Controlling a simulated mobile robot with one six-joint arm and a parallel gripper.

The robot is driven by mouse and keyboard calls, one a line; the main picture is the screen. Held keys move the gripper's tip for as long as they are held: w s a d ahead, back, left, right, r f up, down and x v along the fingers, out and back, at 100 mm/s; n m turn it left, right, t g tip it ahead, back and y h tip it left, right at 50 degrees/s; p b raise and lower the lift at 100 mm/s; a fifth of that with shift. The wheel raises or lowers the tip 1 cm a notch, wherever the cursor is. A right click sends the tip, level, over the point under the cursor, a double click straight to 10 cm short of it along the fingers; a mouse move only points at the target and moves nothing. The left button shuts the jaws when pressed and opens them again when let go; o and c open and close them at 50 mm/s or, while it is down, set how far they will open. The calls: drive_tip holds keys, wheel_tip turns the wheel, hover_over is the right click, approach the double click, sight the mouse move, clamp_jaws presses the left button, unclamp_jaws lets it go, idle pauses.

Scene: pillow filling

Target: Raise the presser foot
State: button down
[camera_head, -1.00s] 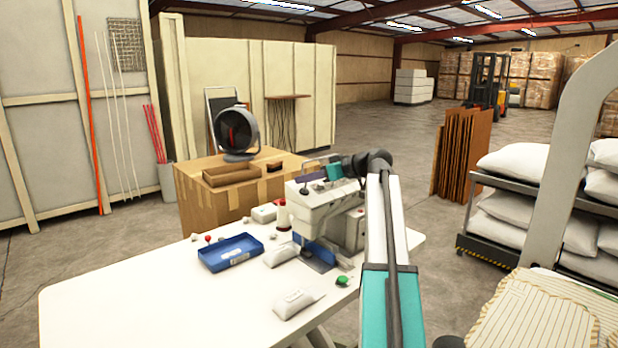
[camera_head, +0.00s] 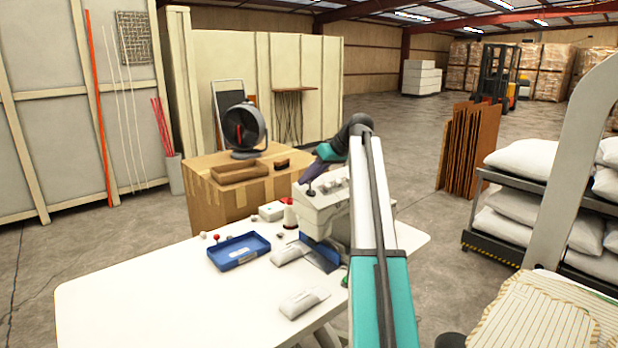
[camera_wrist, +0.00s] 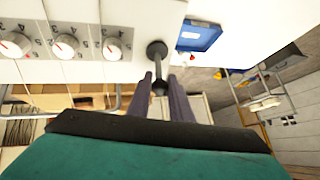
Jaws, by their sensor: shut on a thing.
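The sewing machine (camera_head: 322,218) stands on the white table, with several dials (camera_wrist: 65,45) on its face in the wrist view. A lever with a round black knob (camera_wrist: 157,48) sticks out from the machine beside the dials. In the head view the knob (camera_head: 311,191) shows at the machine's upper left. My gripper (camera_wrist: 160,78) has its two dark fingers on either side of the lever's stem, shut on it just behind the knob. In the head view my gripper (camera_head: 311,178) slants down to the lever. The presser foot itself cannot be made out.
On the white table (camera_head: 170,295) lie a blue tray (camera_head: 240,252), a thread spool (camera_head: 290,216) and small pale packets (camera_head: 304,301). A cardboard box (camera_head: 232,200) with a fan (camera_head: 243,128) stands behind. A cart of white pillows (camera_head: 530,215) is at the right.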

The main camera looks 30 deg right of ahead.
drive_tip(key=c, duration=1.6)
unclamp_jaws()
drive_tip(key=b+v, duration=0.2)
drive_tip(key=v, duration=1.1)
drive_tip(key=shift+s+d+r+b, duration=0.1)
drive_tip(key=shift+s+r+b, duration=0.1)
drive_tip(key=shift+r+b, duration=0.2)
